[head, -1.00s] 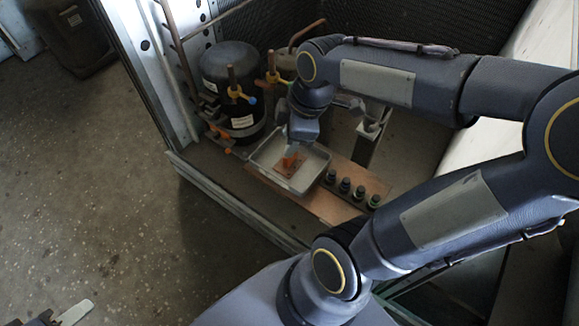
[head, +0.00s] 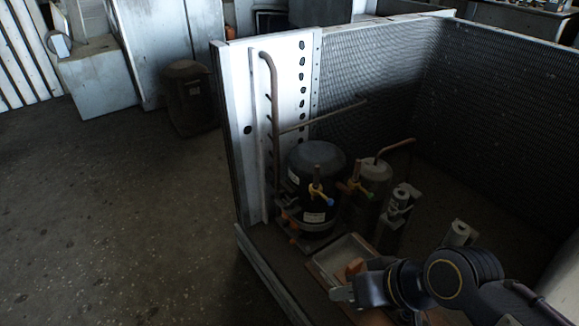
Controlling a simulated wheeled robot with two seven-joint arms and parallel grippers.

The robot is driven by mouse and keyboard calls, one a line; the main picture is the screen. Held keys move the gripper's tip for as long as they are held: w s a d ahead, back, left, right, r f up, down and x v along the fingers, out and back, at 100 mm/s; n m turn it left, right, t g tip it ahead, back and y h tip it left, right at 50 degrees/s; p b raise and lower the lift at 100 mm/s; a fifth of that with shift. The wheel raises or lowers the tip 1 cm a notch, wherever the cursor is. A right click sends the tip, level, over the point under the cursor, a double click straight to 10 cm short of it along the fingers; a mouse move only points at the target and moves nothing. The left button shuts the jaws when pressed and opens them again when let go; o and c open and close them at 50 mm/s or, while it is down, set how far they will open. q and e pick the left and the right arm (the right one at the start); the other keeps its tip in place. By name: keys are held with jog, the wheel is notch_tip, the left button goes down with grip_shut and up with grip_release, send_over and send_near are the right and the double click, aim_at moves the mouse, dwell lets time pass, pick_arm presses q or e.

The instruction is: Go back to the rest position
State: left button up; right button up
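My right arm comes in from the lower right corner, and its gripper (head: 342,294) is beside or over the near end of a shallow grey tray (head: 342,250). Only a small light grey part of that gripper shows, and I cannot tell how its fingers stand. An orange-brown piece (head: 355,268) shows in the tray, close to the gripper. The gripper and wrist hide part of the tray and the board under it. My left gripper is out of view.
A black compressor (head: 316,180) with copper pipes and coloured valve handles stands behind the tray. A white perforated panel (head: 285,95) and a dark mesh wall (head: 375,75) enclose the housing. A dark bin (head: 189,98) stands at the back left. The left floor is clear.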

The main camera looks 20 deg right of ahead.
notch_tip(320, 180, up, 29)
jog(key=p, duration=2.7)
jog(key=shift+p, duration=0.35)
